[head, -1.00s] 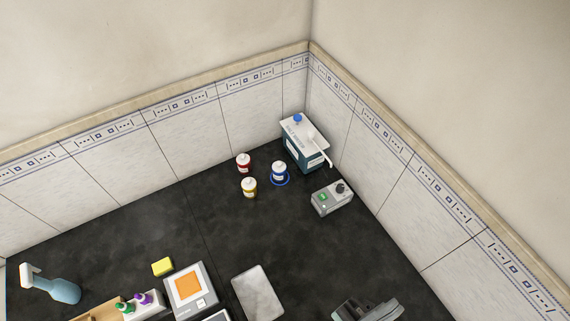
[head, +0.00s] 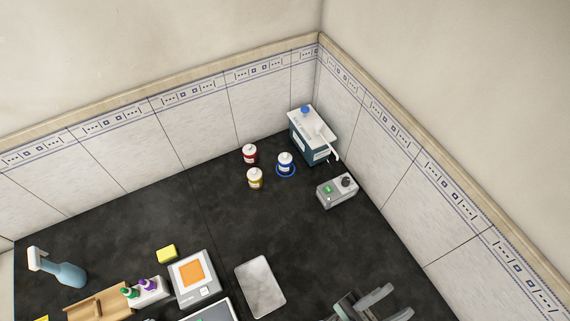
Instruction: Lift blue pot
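The blue pot (head: 286,161) is a small white-capped pot with blue on its body. It stands upright on the dark bench near the back corner, with a blue ring around its base. The red pot (head: 250,154) stands to its left, and the yellow pot (head: 255,178) stands to its lower left. My gripper (head: 391,306) is at the bottom right, partly cut off by the picture edge. Its two grey fingers look apart, with nothing seen between them. It is well away from the blue pot.
A teal dispenser box (head: 311,135) stands close behind the blue pot. A grey device with a knob (head: 337,191) is to its lower right. A grey slab (head: 261,286), a scale (head: 193,280), a yellow sponge (head: 167,254) and a spray bottle (head: 66,274) lie nearer. The middle bench is clear.

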